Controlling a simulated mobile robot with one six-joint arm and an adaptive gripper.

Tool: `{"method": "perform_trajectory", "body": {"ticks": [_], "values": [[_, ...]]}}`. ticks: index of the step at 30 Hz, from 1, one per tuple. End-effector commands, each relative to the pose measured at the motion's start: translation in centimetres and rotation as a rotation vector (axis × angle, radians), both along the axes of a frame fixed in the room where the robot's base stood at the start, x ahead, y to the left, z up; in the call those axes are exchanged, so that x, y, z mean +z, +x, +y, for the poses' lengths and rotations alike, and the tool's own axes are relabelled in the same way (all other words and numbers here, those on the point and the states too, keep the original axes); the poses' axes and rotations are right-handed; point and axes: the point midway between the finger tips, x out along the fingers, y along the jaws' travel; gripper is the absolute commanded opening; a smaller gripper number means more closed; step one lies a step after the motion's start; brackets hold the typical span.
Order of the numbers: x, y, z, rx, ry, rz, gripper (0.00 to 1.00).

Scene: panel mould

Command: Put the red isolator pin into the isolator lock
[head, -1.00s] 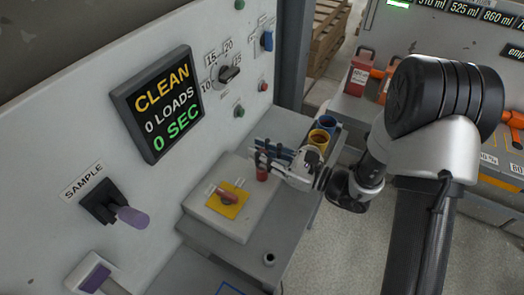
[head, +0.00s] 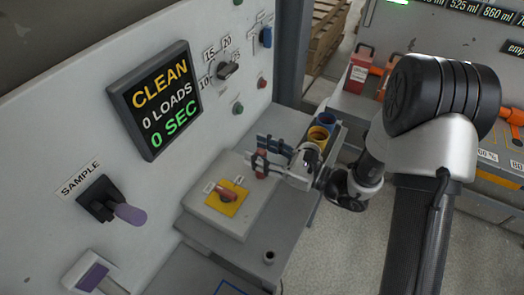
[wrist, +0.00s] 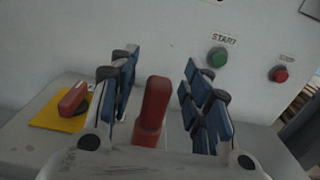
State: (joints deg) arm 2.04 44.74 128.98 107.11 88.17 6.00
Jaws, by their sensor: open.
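The red isolator pin (wrist: 152,108) stands upright between the open fingers of my gripper (wrist: 160,105) in the wrist view. A gap shows on both sides of it. In the head view my gripper (head: 270,155) is at the far right of the grey box, with the red pin (head: 261,172) partly hidden by the fingers. The pin's foot is hidden, so I cannot tell what it stands in. A red rotary handle (head: 227,195) sits on a yellow plate (head: 238,205) on the box. Which part is the isolator lock is not clear.
A small dark-rimmed socket (head: 269,258) is on the ledge in front. Blue and yellow cups (head: 318,134) stand behind my gripper. The wall panel carries a CLEAN display (head: 155,100), a purple sample lever (head: 128,213) and buttons. A green START button (wrist: 217,57) faces the wrist.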

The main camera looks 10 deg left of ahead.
Motion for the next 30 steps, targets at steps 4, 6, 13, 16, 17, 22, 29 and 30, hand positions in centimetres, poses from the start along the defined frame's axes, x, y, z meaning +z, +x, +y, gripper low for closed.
{"method": "perform_trajectory", "body": {"ticks": [4,6,13,16,17,22,29,30], "values": [[0.0,-0.2,-0.7,-0.001,0.000,0.000,0.44],[0.0,-0.4,-1.6,-0.005,0.000,0.000,0.44],[0.0,-2.0,-6.3,-0.007,0.000,0.000,0.44],[0.0,-2.7,-8.2,-0.006,0.000,0.000,0.44],[0.0,-2.8,-8.7,-0.007,0.000,0.000,0.44],[0.0,-3.6,-10.7,-0.003,0.001,0.000,0.44],[0.0,-4.0,-11.4,0.000,0.001,0.000,0.44],[0.0,-4.0,-11.4,0.000,0.001,0.000,0.44]]}}
